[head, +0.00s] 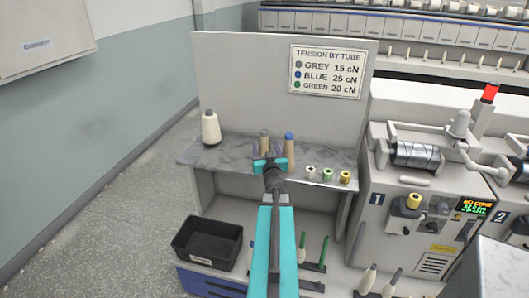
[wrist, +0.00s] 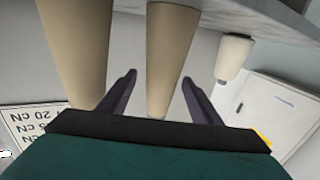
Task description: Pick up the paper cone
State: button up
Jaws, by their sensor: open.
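Two tan paper cones stand on the grey shelf (head: 225,153): one with a grey tip (head: 264,138) and one with a blue tip (head: 289,146). My gripper (head: 271,164) is in front of the grey-tipped cone and hides its lower part. In the upside-down wrist view, a tan cone (wrist: 172,50) shows between the open fingers of my gripper (wrist: 159,79), with no visible grip on it. The other tan cone (wrist: 75,50) is close beside, on the left.
A cream yarn cone (head: 211,129) stands at the shelf's left end. Small white (head: 310,171), green (head: 327,174) and yellow (head: 345,177) spools sit at the right. A panel with a sign (head: 327,73) rises behind. A black bin (head: 207,243) is below; a winding machine (head: 400,225) stands right.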

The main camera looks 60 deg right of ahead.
jog(key=p+x, duration=0.1)
jog(key=x, duration=0.4)
jog(key=shift+r, duration=0.15)
dwell(0.6)
jog(key=shift+a, duration=0.1)
jog(key=c, duration=1.1)
